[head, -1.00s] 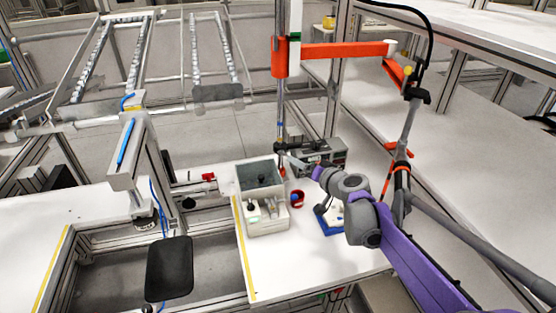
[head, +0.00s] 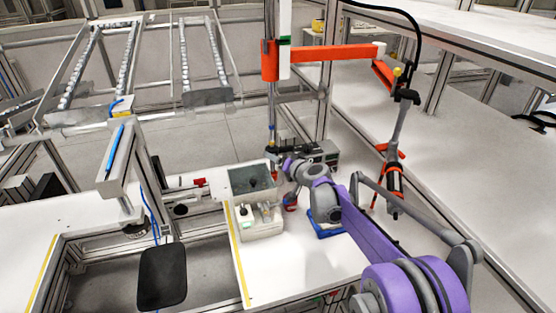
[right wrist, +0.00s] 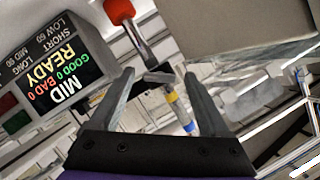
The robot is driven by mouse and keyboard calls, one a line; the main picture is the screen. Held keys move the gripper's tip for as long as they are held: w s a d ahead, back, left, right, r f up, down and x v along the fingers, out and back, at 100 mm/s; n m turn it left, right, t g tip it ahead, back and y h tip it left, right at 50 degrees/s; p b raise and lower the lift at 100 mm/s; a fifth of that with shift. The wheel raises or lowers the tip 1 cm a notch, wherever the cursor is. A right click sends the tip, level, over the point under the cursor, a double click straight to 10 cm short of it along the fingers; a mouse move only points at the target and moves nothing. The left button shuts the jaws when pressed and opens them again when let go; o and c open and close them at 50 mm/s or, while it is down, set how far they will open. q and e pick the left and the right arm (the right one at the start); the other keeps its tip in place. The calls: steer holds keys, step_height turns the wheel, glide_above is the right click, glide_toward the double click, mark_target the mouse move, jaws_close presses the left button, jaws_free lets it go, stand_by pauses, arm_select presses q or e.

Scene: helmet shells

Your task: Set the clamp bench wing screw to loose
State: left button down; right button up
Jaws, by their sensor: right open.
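My right gripper (right wrist: 160,74) is open in the right wrist view, its two grey fingers spread apart. A small flat grey piece (right wrist: 158,77), which looks like the wing screw, shows between the fingertips. The fingers stand on either side of it; I cannot tell whether they touch it. A screen (right wrist: 65,75) at the left reads MID, READY, GOOD 0, BAD 0. In the head view my right arm reaches to the grey device (head: 325,154) behind the bins, and its wrist hides part of it. The screw is too small to make out there. My left gripper is out of view.
A red-tipped metal rod (right wrist: 122,12) stands close above the fingers. The front of the white table (head: 290,270) is clear.

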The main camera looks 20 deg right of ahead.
jaws_close()
steer(key=shift+m, duration=0.3)
steer(key=shift+d+f+m+t+y, duration=0.1)
steer(key=shift+m+t+y, duration=0.4)
steer(key=shift+m, duration=0.85)
steer(key=shift+d+f+m+t+y, duration=0.1)
steer(key=shift+m+t+y, duration=0.4)
steer(key=shift+m, duration=0.8)
steer(key=shift+f+m+t+y, duration=0.1)
steer(key=shift+m+t+y, duration=0.2)
steer(key=shift+m+y, duration=0.75)
steer(key=shift+m+h, duration=0.35)
steer(key=shift+m, duration=0.05)
jaws_free()
